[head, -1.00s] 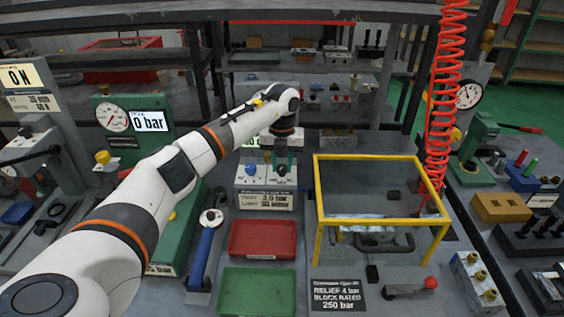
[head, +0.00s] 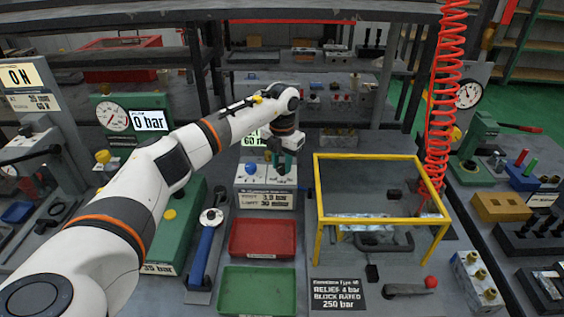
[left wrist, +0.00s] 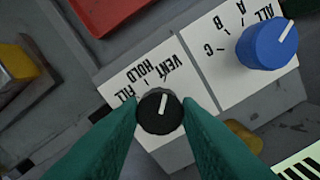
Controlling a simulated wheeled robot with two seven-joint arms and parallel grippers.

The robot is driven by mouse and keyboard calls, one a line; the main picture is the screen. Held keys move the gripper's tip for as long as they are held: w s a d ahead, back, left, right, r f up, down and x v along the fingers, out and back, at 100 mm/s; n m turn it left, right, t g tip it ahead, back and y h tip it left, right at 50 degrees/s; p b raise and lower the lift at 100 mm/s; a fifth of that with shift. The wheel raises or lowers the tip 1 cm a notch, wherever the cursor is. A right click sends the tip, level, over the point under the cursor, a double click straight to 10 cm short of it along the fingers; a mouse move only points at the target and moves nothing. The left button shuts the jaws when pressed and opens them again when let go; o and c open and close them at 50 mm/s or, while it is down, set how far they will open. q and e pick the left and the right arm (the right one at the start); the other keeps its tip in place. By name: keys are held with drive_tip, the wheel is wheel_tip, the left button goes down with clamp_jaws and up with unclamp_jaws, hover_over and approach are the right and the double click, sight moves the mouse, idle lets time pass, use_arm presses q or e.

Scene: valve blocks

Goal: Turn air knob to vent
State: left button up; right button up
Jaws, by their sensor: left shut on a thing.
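The air knob (left wrist: 158,113) is a round black knob with a white pointer line. It sits on a white-faced valve block (head: 265,185) marked FILL, HOLD and VENT. In the left wrist view the pointer is aimed up and slightly right, toward the VENT label (left wrist: 165,66). My left gripper (head: 283,160) has green fingers, one on either side of the knob, and is shut on it. In the head view the fingers and wrist largely hide the knob. My right gripper is not in view.
A blue knob (left wrist: 265,42) with A, B, C and ALL marks is beside the black one. A red tray (head: 262,238) and a green tray (head: 258,291) lie in front of the block. A yellow-framed box (head: 368,217) stands to the right, below a red coiled hose (head: 440,100).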

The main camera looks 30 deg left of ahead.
sight(282, 166)
use_arm(q)
drive_tip(key=shift+r, duration=0.1)
drive_tip(key=o, duration=1)
wheel_tip(282, 166, up, 12)
drive_tip(key=shift+b, duration=0.85)
